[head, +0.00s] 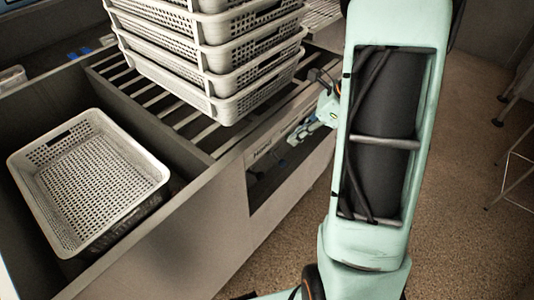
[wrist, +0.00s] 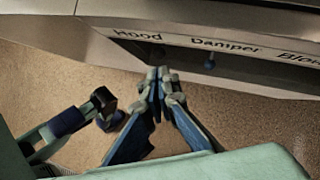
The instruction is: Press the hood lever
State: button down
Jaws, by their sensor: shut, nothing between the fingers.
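In the wrist view a panel edge carries the labels Hood (wrist: 137,35), Damper and a cut-off third word. A small dark lever, apparently the hood lever (wrist: 156,51), shows below the Hood label, just beyond my fingertips. In the head view my gripper (head: 301,134) is partly hidden behind my arm, at the recess beside the Hood label (head: 262,151).
A white perforated basket (head: 95,180) sits in the bin at left. Several stacked baskets (head: 215,60) stand on the slatted rack (head: 165,101) above the panel. Open speckled floor (head: 465,200) lies to the right, with a metal-legged stand (head: 515,165) at the edge.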

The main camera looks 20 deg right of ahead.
aim_at(264, 176)
jog(key=f+m, duration=0.3)
jog(key=shift+s+d+f+m+y, duration=0.3)
jog(key=shift+f+m+y, duration=0.1)
jog(key=b+x, duration=0.3)
jog(key=x, duration=1.1)
jog(key=shift+s+d+f+b, duration=0.1)
jog(key=shift+d+f+b, duration=0.05)
jog(key=shift+b, duration=0.55)
jog(key=shift+f+b, duration=0.15)
jog(key=shift+b, duration=0.2)
jog(key=shift+s, duration=0.1)
jog(key=shift+s+d+f+t+y+b, duration=0.15)
jog(key=shift+f+t+y+b, duration=0.3)
jog(key=shift+b, duration=1.15)
